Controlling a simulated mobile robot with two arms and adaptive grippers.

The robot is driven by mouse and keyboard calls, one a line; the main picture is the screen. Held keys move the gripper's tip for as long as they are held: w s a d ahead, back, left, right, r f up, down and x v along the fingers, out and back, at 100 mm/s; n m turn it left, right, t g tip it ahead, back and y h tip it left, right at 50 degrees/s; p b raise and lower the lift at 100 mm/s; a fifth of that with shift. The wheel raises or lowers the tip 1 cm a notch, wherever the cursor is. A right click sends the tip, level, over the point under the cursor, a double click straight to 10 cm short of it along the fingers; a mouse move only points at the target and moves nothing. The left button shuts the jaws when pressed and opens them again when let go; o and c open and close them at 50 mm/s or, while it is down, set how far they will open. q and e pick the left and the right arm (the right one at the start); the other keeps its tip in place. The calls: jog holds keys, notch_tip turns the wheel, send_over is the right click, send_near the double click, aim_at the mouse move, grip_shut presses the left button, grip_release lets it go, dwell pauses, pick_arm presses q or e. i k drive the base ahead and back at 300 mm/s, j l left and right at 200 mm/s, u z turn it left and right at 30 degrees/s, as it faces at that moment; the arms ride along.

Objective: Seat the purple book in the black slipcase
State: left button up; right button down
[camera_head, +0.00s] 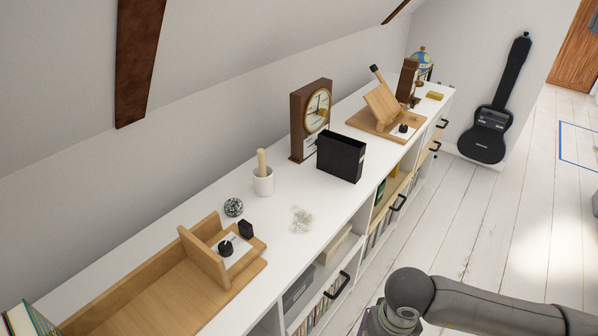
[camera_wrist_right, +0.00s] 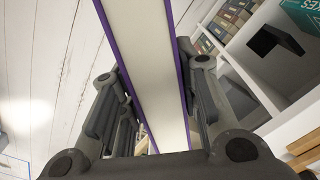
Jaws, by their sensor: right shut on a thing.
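The black slipcase (camera_head: 341,157) stands upright on the white shelf top in the head view, just in front of a wooden clock. The purple book (camera_wrist_right: 147,60) fills the middle of the right wrist view, its cream page edges between two purple covers. My right gripper (camera_wrist_right: 153,85) is shut on the book, one finger on each side. In the head view my right arm comes in at the bottom right, over the floor and well apart from the slipcase; its gripper is cut off there. My left gripper is in neither view.
The wooden clock (camera_head: 311,118) stands behind the slipcase. A white cup with a pestle (camera_head: 263,180), a speckled ball (camera_head: 234,207) and a clear crystal-like object (camera_head: 301,219) are to its left. A wooden stand (camera_head: 384,106) is to its right. The sloped ceiling overhangs the back.

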aim_at(338, 173)
jog(key=i+l+u, duration=0.1)
jog(key=l+u, duration=0.55)
jog(key=u, duration=0.15)
jog(key=l+u, duration=0.65)
jog(key=u, duration=0.2)
jog(key=k+l, duration=0.15)
jog(key=l, duration=0.3)
jog(key=k+l+u, duration=0.15)
jog(key=l, duration=0.25)
jog(key=k+l, duration=0.15)
jog(key=l, duration=0.25)
jog(key=k+l+u, duration=0.15)
jog(key=l, duration=0.3)
jog(key=k+l, duration=0.25)
jog(key=l+u, duration=0.05)
jog(key=l, duration=0.1)
